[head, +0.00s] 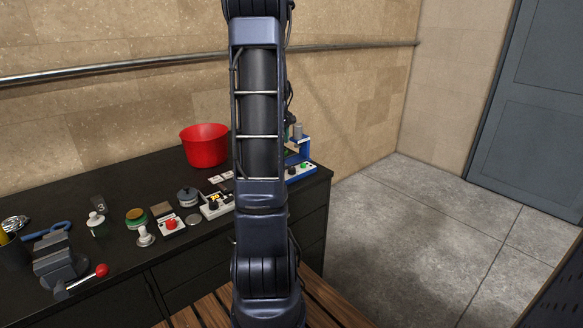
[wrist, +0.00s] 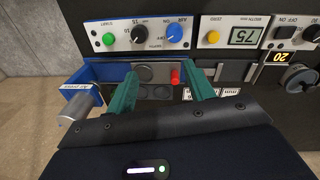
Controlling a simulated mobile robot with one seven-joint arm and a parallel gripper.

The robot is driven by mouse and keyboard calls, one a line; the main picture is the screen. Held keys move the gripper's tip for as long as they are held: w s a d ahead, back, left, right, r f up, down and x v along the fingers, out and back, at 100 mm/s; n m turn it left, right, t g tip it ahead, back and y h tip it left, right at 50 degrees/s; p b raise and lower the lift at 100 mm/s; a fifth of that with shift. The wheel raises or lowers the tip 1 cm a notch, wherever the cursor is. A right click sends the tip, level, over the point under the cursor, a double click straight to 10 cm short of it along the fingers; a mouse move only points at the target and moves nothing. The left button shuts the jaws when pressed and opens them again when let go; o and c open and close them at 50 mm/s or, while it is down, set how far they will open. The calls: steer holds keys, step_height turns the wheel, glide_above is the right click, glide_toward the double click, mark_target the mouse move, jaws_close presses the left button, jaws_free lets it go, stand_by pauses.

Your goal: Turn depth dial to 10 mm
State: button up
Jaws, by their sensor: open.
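In the wrist view my gripper (wrist: 160,84) is open, with two teal fingers apart over a blue press (wrist: 102,74). Nothing shows held between them. In the head view my arm hides the gripper; the blue press (head: 299,171) stands at the bench's right end.
A red bowl (head: 205,146), a vise (head: 55,260) and several small items crowd the black bench (head: 120,292). Open floor (head: 420,240) lies to the right.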

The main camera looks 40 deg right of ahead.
glide_toward(292, 168)
steer(key=f, duration=0.8)
steer(key=shift+w+d+f, duration=0.2)
steer(key=shift+w+f, duration=0.05)
steer(key=shift+f, duration=0.1)
steer(key=c, duration=1)
